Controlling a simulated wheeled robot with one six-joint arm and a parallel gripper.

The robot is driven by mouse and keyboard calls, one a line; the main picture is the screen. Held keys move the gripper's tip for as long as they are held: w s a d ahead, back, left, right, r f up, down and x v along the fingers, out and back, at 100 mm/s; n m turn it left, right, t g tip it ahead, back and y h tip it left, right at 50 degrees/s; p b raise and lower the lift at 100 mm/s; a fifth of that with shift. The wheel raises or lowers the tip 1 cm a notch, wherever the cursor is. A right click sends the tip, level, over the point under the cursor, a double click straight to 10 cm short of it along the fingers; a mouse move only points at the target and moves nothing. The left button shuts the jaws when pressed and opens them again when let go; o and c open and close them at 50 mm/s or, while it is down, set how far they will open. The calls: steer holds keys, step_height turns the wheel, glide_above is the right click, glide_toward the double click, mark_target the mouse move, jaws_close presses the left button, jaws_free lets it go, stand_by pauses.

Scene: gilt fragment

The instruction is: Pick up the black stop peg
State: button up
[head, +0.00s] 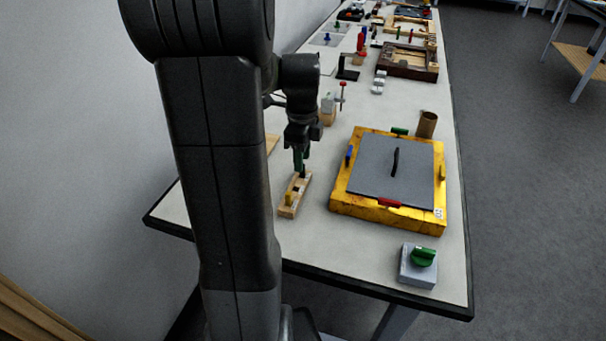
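A small wooden block (295,201) lies on the table below my gripper (301,170). A yellow peg (288,198) stands near the block's front end. A dark spot shows at the block's middle; I cannot tell whether it is a hole or a peg. My gripper points down over the block's far end, its fingertips at or just above it. Something dark shows at the fingertips, and I cannot tell a black stop peg from the dark fingers there. Whether the fingers are apart or closed is too small to see.
Right of the block is a yellow box (345,204) with a grey lid (375,172), black handle and coloured pieces around its edge. A grey box with a green knob (424,257) stands in front. A brown cup (427,124) and a stand with a red top (343,85) are behind.

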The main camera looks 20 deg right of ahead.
mark_target(302, 174)
steer(key=shift+w+f, duration=0.2)
steer(key=shift+f, duration=0.85)
steer(key=shift+w+f, duration=0.2)
steer(key=shift+f, duration=0.8)
jaws_close()
